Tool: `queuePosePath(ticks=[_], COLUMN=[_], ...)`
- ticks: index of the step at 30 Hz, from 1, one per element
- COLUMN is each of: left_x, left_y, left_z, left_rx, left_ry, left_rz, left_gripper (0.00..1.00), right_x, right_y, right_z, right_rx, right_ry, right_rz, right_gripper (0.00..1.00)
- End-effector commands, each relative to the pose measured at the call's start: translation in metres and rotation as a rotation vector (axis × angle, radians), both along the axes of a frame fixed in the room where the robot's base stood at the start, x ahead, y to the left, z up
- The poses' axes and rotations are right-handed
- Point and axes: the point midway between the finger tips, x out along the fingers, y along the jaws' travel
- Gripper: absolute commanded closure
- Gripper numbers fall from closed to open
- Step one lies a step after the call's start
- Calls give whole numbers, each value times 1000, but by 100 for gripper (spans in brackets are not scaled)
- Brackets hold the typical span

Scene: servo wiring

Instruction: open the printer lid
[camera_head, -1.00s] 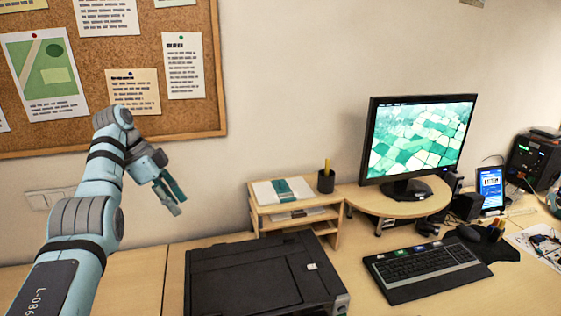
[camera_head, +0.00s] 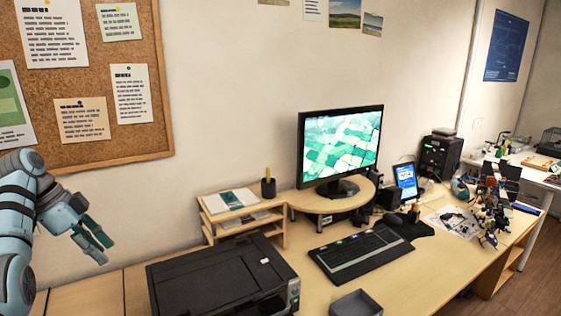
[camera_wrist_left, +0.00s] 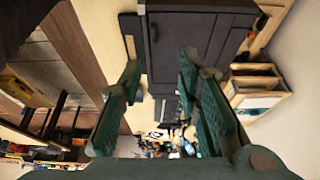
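The black printer (camera_head: 205,278) stands on the desk at the bottom of the head view, with its flat lid (camera_head: 215,268) down. A small pale mark sits on the lid's right part. The printer also shows as a dark body at the top of the left wrist view (camera_wrist_left: 190,40). My left gripper (camera_head: 97,243) is at the left of the head view, up and left of the printer and apart from it. In the left wrist view its two green fingers (camera_wrist_left: 158,75) are spread with nothing between them. My right gripper is not seen.
A wooden shelf (camera_head: 206,226) with papers stands behind the printer. To the right are a monitor (camera_head: 340,146) on a round stand, a keyboard (camera_head: 358,255) and a grey tray (camera_head: 356,304). The desk left of the printer is bare. A corkboard (camera_head: 150,140) hangs on the wall.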

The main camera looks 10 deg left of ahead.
Motion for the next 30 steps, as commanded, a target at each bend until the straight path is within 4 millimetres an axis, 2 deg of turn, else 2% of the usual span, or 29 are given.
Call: queuePosePath(ticks=[11,14,19,23,24,27,30], left_x=[7,7,-5,-33,-47,-87,-131], left_y=[-8,-15,-39,-71,-83,-115,-144], left_z=[-71,-100,-169,-231,-250,-290,-314], left_rx=[146,197,298,353,360,357,328], left_ry=[81,101,123,113,108,85,63], left_rz=[102,135,212,283,307,378,457], left_gripper=[69,69,69,69,69,69,69], right_x=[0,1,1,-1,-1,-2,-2], right_y=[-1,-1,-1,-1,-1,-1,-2], right_z=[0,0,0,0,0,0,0], right_rx=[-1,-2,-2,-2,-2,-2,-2], right_ry=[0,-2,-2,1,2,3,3], right_rz=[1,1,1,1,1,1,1], right_gripper=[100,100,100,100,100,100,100])
